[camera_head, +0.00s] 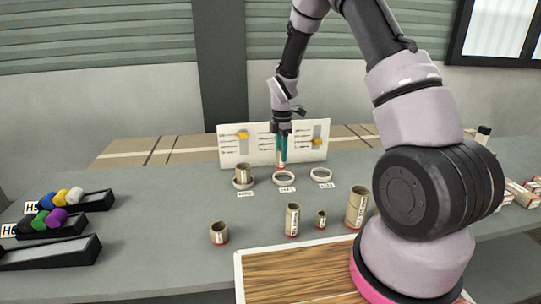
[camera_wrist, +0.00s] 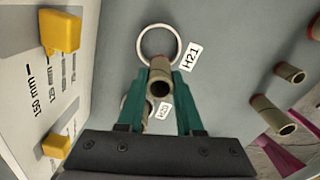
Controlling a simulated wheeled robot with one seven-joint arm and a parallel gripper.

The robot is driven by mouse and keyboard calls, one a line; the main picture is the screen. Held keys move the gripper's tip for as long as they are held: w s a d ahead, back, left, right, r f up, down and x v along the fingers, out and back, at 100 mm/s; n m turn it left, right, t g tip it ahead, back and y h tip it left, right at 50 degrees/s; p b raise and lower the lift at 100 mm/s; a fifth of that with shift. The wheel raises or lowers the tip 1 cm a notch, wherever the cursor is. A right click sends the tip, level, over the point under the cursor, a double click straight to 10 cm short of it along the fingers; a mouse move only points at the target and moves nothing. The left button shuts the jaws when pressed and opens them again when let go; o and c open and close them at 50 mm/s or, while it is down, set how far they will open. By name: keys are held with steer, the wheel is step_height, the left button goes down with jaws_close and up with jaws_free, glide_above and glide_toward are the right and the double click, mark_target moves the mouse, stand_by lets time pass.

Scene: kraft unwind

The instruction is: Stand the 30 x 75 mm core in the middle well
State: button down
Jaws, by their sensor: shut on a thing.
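My gripper (camera_head: 282,162) is shut on a brown cardboard core (camera_wrist: 160,80), pinched upright between the teal fingers. The middle well (camera_head: 284,179) is a white ring on the table, just under my gripper. In the wrist view the held core overlaps the near edge of the white ring labelled H21 (camera_wrist: 160,28), which looks empty. Whether the core's lower end touches the ring cannot be told. The left well (camera_head: 243,186) has a core standing in it; the right well (camera_head: 321,175) looks empty.
Several cores stand nearer the front, including a short wide one (camera_head: 220,233), a tall one (camera_head: 292,220) and a large one (camera_head: 357,207). A white gauge board (camera_head: 262,147) with yellow sliders stands behind the wells. Black trays (camera_head: 50,252) lie at left, a wooden board (camera_head: 300,275) in front.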

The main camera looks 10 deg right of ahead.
mark_target(284, 164)
steer(key=shift+w+d+f, duration=0.15)
steer(key=shift+w+d, duration=0.15)
steer(key=shift+d, duration=0.3)
steer(key=shift+f, duration=1.5)
steer(key=shift+f, duration=0.1)
steer(key=shift+f, duration=0.9)
steer(key=shift+f, duration=0.15)
steer(key=shift+c, duration=2.4)
jaws_free()
step_height(284, 164, up, 11)
steer(key=shift+f, duration=0.1)
